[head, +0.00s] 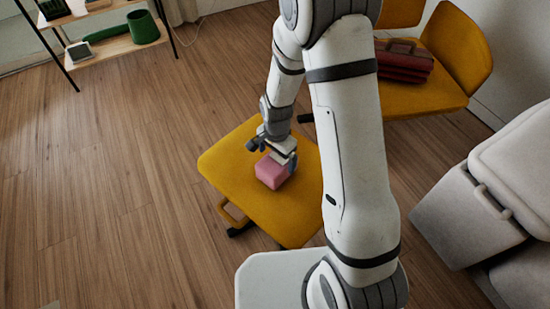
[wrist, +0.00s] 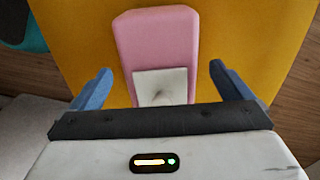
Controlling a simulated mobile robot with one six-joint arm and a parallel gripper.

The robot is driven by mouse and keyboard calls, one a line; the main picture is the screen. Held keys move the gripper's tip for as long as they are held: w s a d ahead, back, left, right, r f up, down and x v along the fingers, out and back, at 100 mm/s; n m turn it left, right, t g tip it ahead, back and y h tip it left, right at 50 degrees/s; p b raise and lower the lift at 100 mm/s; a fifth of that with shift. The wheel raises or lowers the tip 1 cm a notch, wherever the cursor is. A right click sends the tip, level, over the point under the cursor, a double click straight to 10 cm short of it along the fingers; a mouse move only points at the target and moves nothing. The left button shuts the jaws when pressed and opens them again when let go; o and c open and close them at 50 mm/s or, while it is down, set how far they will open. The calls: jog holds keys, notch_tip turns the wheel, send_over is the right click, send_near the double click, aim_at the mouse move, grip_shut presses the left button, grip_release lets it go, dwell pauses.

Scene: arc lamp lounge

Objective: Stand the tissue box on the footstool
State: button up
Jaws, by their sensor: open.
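The pink tissue box (head: 270,174) is on the yellow footstool (head: 225,160), near the middle of its top. In the wrist view the tissue box (wrist: 156,42) lies between my fingers, with a pale square and tissue on its near part. My gripper (head: 286,158) is right at the box. The wrist view shows my gripper (wrist: 160,72) open, with a blue finger on each side and a gap between each finger and the box. The yellow footstool top (wrist: 255,40) fills the area behind the box. My arm hides part of the footstool's right side in the head view.
A yellow chair (head: 460,45) with a dark red bag (head: 405,62) on it stands at the back right. A light grey sofa (head: 480,200) is at the right. A shelf (head: 110,45) with a green pot (head: 143,27) is at the back left. The wooden floor at left is clear.

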notch_tip(320, 180, up, 10)
jog(key=p, duration=0.3)
jog(key=s+d+r+n, duration=0.4)
jog(key=s+r, duration=0.4)
jog(key=s+d+r+n+t, duration=0.1)
jog(key=s+d+r+n, duration=0.4)
jog(key=s+r, duration=0.3)
jog(key=shift+s+d+r, duration=0.2)
jog(key=shift+d+r, duration=0.05)
jog(key=shift+r, duration=0.1)
jog(key=shift+w, duration=0.1)
dwell(0.4)
jog(key=shift+c, duration=0.3)
